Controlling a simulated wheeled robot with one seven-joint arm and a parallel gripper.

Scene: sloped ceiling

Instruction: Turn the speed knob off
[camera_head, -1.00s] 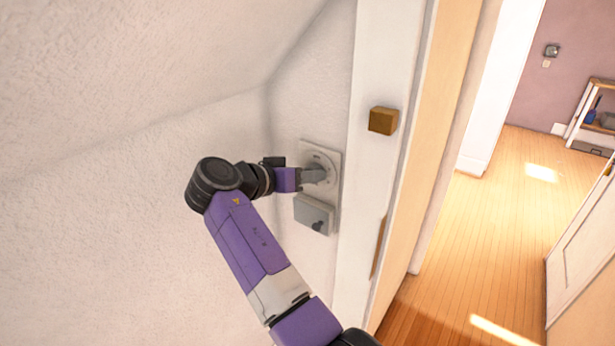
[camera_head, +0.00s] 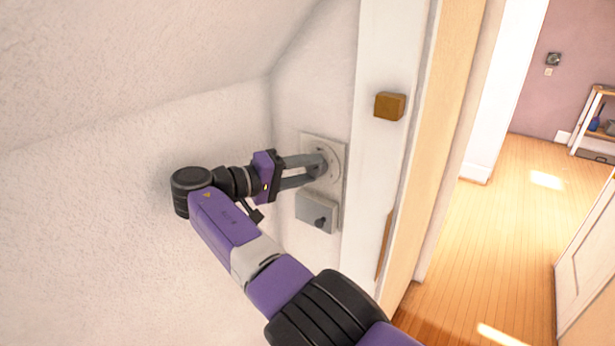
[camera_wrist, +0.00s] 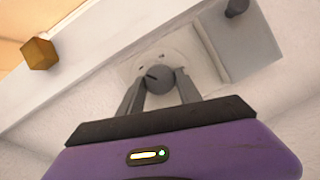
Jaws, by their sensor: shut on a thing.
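The speed knob is a grey round knob (camera_wrist: 160,80) on a pale wall plate (camera_head: 334,150) with a round dial. In the wrist view a dark pointer mark shows on the knob's face. My gripper (camera_head: 318,168) reaches the plate from the left. Its two grey fingers lie on either side of the knob and are shut on it; the fingertips also show in the wrist view (camera_wrist: 160,88). In the head view the fingers hide most of the knob. The markings on the dial are too small to read.
A grey box (camera_head: 316,212) with a small dark knob sits just below the plate. A white door frame (camera_head: 376,170) with a brown wooden block (camera_head: 390,106) stands to the right. The sloped ceiling (camera_head: 150,60) is above my arm. An open wooden floor (camera_head: 480,240) lies beyond the doorway.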

